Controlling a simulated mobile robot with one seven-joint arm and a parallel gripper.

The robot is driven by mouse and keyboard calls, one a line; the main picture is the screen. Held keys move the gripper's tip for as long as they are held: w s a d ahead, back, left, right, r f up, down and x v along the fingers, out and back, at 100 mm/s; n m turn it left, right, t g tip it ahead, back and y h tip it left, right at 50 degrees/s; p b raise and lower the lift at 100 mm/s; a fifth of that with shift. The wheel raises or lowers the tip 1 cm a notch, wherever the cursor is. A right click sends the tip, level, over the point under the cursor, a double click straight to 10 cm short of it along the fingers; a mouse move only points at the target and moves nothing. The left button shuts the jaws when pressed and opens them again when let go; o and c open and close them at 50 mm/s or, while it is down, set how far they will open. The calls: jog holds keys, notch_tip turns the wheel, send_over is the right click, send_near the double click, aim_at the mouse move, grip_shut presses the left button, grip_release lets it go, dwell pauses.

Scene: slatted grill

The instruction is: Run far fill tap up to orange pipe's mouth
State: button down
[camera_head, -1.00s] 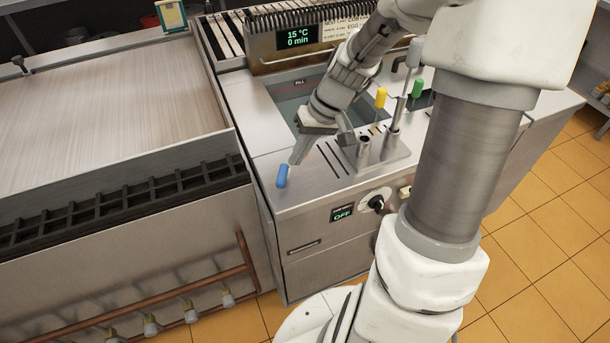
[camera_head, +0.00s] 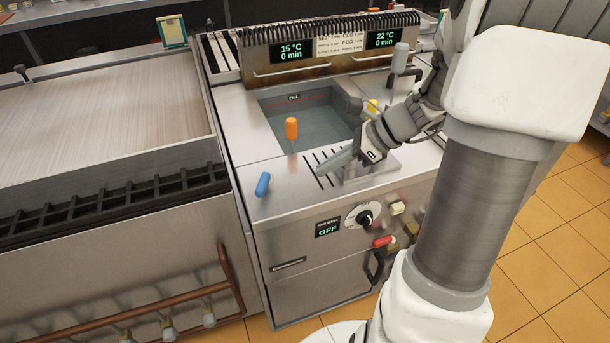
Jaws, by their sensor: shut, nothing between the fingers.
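The orange pipe (camera_head: 291,128) shows as an orange top on a thin stem, upright at the front left of the sunken well; its lower part is hard to see. The well (camera_head: 310,115) looks grey-green inside, with a red line near a FILL label on its back wall; its water level is hard to tell. A grey-handled tap (camera_head: 401,58) stands at the far right behind the well. My gripper (camera_head: 326,172) is shut and empty, pointing left over the slotted plate, apart from the pipe and tap.
A blue handle (camera_head: 262,184) is at the front left of the counter. A yellow handle (camera_head: 374,106) is partly hidden behind my wrist. A dial (camera_head: 364,217), an OFF display (camera_head: 328,228) and a red handle (camera_head: 384,241) are on the front. A griddle (camera_head: 105,105) adjoins at left.

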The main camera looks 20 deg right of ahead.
aim_at(267, 187)
jog(key=b+x, duration=0.1)
jog(key=x, duration=0.8)
jog(key=shift+d+b, duration=0.1)
jog(key=shift+b, duration=0.3)
jog(key=a, duration=0.1)
jog(key=w+a, duration=0.1)
jog(key=a, duration=0.1)
jog(key=shift+w+f, duration=0.15)
jog(key=shift+w, duration=0.2)
jog(key=shift+w+a, duration=0.25)
jog(key=shift+a, duration=0.1)
jog(key=shift+w+a, duration=0.15)
jog(key=shift+a, duration=0.55)
jog(key=shift+d, duration=0.15)
